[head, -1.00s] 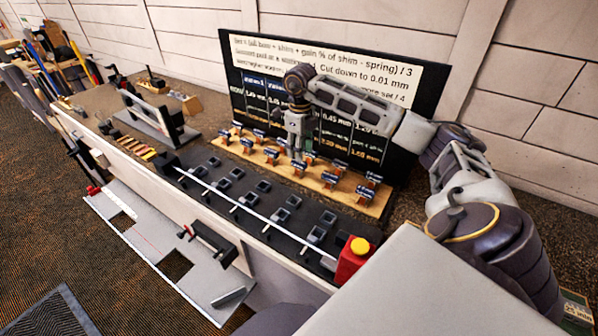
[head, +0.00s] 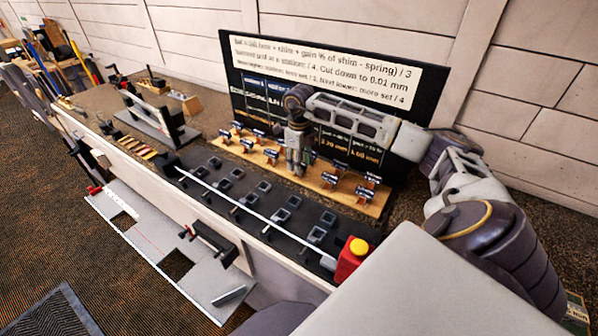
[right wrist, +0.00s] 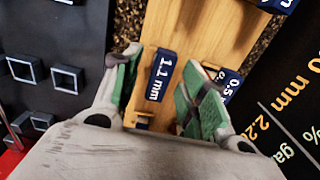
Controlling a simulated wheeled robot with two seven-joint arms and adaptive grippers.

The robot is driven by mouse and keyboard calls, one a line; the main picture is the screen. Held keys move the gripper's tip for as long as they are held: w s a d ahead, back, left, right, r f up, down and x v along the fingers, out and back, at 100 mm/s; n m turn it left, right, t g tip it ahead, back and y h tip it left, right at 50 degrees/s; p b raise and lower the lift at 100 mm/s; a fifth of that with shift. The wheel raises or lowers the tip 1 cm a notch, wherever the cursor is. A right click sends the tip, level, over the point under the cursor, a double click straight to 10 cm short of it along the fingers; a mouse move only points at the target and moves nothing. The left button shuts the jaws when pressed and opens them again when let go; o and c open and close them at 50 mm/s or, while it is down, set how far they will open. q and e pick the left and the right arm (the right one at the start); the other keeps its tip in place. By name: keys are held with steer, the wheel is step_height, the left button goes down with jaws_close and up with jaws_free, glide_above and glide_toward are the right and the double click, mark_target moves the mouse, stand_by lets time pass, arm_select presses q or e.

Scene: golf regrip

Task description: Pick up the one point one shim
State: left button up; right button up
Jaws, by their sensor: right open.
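The one point one shim's blue tag, reading "1.1 mm" (right wrist: 160,76), is in the middle of the right wrist view, on the wooden rack (right wrist: 190,28). My right gripper (right wrist: 163,82) is open, with one green-padded finger on each side of the tag. I cannot tell whether either finger touches it. In the head view my right gripper (head: 297,168) points down at the middle of the rack (head: 366,204) and hides the shim there. My left gripper is not in view.
Other blue-tagged shims stand close by on the rack, including one reading "0.5" (right wrist: 232,84). A black board (head: 350,125) rises just behind. In front lies a dark tray (head: 215,178) with several square sockets, and a red box with a yellow button (head: 353,258).

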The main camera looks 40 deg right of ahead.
steer(key=shift+c, duration=1.1)
jaws_close()
steer(key=shift+r, duration=0.4)
step_height(320, 180, up, 7)
steer(key=shift+r+b, duration=0.15)
steer(key=shift+b, duration=0.25)
steer(key=shift+r, duration=0.65)
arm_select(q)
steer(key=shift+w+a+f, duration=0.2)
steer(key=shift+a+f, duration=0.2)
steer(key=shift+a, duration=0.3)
arm_select(e)
steer(key=shift+r, duration=0.35)
